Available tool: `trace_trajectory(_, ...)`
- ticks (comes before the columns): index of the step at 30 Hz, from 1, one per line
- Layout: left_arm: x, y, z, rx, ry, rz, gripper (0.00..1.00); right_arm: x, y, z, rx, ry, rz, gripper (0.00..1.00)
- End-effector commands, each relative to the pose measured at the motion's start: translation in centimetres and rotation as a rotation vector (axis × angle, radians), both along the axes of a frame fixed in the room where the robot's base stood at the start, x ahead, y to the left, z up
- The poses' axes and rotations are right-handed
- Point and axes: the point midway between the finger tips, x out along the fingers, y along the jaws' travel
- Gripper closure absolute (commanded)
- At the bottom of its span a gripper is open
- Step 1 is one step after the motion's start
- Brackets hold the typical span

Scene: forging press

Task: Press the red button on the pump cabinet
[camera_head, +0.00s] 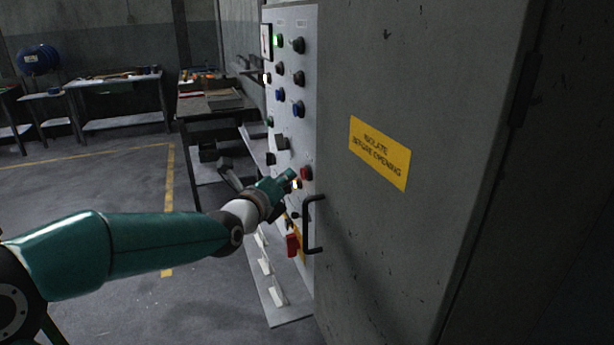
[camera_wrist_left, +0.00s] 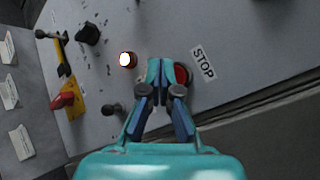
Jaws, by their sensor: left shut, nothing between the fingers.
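The pump cabinet's control panel (camera_head: 292,120) is a light grey face with rows of knobs and buttons. The red button (camera_head: 306,174) sits low on the panel, just right of my left gripper (camera_head: 288,181). In the left wrist view the red button (camera_wrist_left: 182,74) is partly hidden behind the fingertips of my left gripper (camera_wrist_left: 160,66), beside a STOP label (camera_wrist_left: 203,62). The left gripper is shut and empty, its tips at or very near the button. I cannot tell whether they touch it. My right gripper is not in view.
A lit lamp (camera_wrist_left: 127,59) is left of the fingertips. A red-handled switch (camera_head: 292,246) and a black door handle (camera_head: 314,224) are below the button. The grey cabinet door (camera_head: 420,90) fills the right. Workbenches (camera_head: 120,80) stand behind, with open floor at left.

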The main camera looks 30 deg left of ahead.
Motion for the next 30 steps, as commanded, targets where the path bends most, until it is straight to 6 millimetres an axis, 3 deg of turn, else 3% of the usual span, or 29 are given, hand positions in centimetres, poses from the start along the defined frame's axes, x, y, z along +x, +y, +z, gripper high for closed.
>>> trace_trajectory(30,0.91,-0.76,0.15,-0.001,0.000,0.000,1.00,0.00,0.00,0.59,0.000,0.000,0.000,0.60)
